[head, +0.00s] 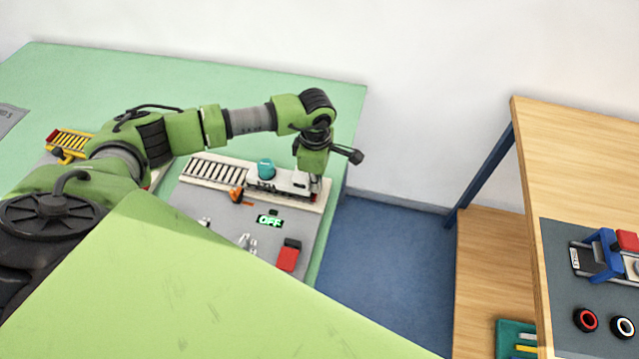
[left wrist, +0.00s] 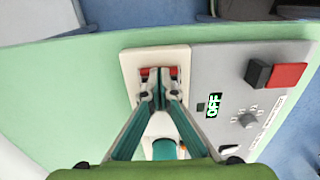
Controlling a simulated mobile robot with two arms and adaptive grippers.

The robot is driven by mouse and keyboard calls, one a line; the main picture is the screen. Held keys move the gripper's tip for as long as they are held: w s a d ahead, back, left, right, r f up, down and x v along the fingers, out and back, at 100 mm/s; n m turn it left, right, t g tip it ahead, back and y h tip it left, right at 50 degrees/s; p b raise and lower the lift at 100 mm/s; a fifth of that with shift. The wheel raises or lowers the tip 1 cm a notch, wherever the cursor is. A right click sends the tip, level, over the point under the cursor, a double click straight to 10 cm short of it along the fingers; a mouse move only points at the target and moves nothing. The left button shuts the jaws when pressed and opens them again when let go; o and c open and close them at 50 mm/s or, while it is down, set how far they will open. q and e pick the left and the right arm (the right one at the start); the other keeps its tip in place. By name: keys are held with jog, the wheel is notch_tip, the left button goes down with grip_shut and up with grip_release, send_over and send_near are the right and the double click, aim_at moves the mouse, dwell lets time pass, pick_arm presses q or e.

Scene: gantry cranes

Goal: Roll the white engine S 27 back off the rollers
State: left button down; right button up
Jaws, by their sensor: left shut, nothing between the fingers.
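The white engine (head: 290,183), with a teal part (head: 265,168) on top, stands on a pale track board at the table's right end. Its side lettering is too small to read. My left gripper (head: 317,183) points down at the engine's right end, its fingers shut with nothing between them. In the left wrist view the fingertips (left wrist: 160,92) meet beside red marks at the end of the pale board (left wrist: 128,68). Whether they touch the engine I cannot tell. The fingers hide much of the engine there. Rollers under the engine cannot be made out. My right gripper is not in view.
A grey panel (head: 225,222) in front of the track carries a lit OFF display (head: 269,221) and a red block (head: 288,255). Slatted track (head: 212,171) lies left of the engine. A yellow track piece (head: 70,140) is further left. A wooden table (head: 570,150) stands right, across a gap.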

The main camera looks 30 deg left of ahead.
aim_at(252, 171)
pick_arm(q)
jog(key=s+a+b, duration=0.1)
jog(key=a+b, duration=0.1)
jog(key=a, duration=0.3)
jog(key=s+a+b, duration=0.2)
jog(key=a, duration=0.4)
jog(key=s+a+b, duration=0.1)
jog(key=a+b, duration=0.1)
jog(key=a, duration=0.3)
jog(key=shift+s+a+f, duration=0.15)
jog(key=shift+s+a, duration=0.05)
jog(key=shift+a, duration=0.5)
jog(key=shift+d, duration=0.1)
